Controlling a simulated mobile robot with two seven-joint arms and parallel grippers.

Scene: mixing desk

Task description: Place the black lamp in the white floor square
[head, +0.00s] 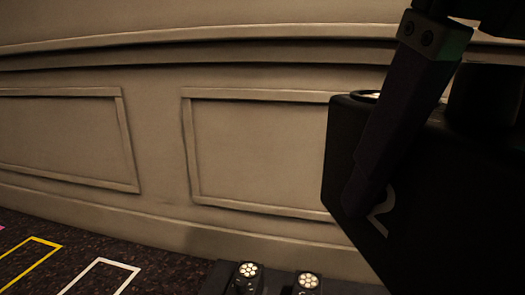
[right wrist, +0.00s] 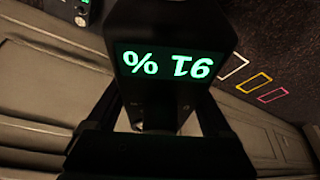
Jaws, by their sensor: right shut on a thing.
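The black lamp (head: 450,200) is a large dark box with a pale "2" on its side, at the right of the head view. In the right wrist view the lamp (right wrist: 170,25) shows a green display that reads 91 % upside down. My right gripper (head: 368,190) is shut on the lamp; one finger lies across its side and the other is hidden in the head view. The white floor square (head: 103,262) is an outline at the lower left, cut by the frame edge. It also shows in the right wrist view (right wrist: 236,68). The lamp is apart from the square, to its right.
A yellow outline (head: 35,240) lies left of the white one on the dark carpet. A pink outline (right wrist: 273,96) lies beyond it. Dark units with round light clusters (head: 249,270) stand at the bottom centre. A panelled beige wall (head: 260,150) fills the background.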

